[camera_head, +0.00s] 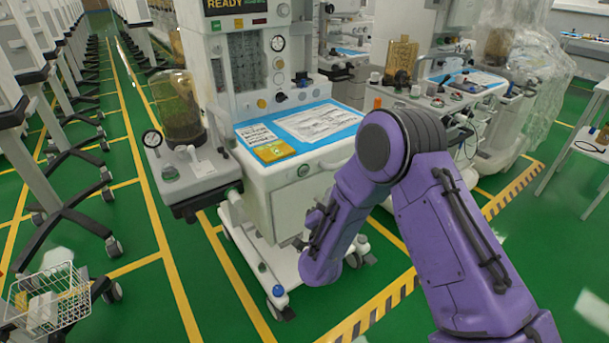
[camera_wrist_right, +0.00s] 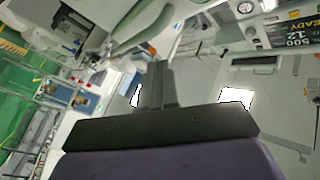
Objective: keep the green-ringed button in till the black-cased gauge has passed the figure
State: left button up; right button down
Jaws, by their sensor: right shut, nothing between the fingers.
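In the head view my purple right arm bends down in front of the cart, and the fingers cannot be made out. My left gripper is not in view.
Papers and a yellow card lie on the blue worktop (camera_head: 300,128). A lit READY display (camera_head: 232,4) tops the cart. A wire basket (camera_head: 45,300) is at lower left. More carts stand behind at right.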

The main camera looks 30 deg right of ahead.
aim_at(304, 171)
jog(key=shift+w, duration=0.1)
jog(key=w+b, duration=0.3)
jog(key=w, duration=0.5)
jog(key=shift+w+a, duration=0.3)
jog(key=shift+a, duration=0.05)
jog(key=shift+w, duration=0.1)
dwell(1.8)
jog(key=shift+w, duration=0.3)
jog(key=shift+w+b, duration=0.35)
jog(key=shift+w, duration=0.1)
dwell(0.6)
jog(key=shift+r, duration=0.1)
dwell(2.8)
jog(key=shift+s+p, duration=0.45)
jog(key=shift+s, duration=0.4)
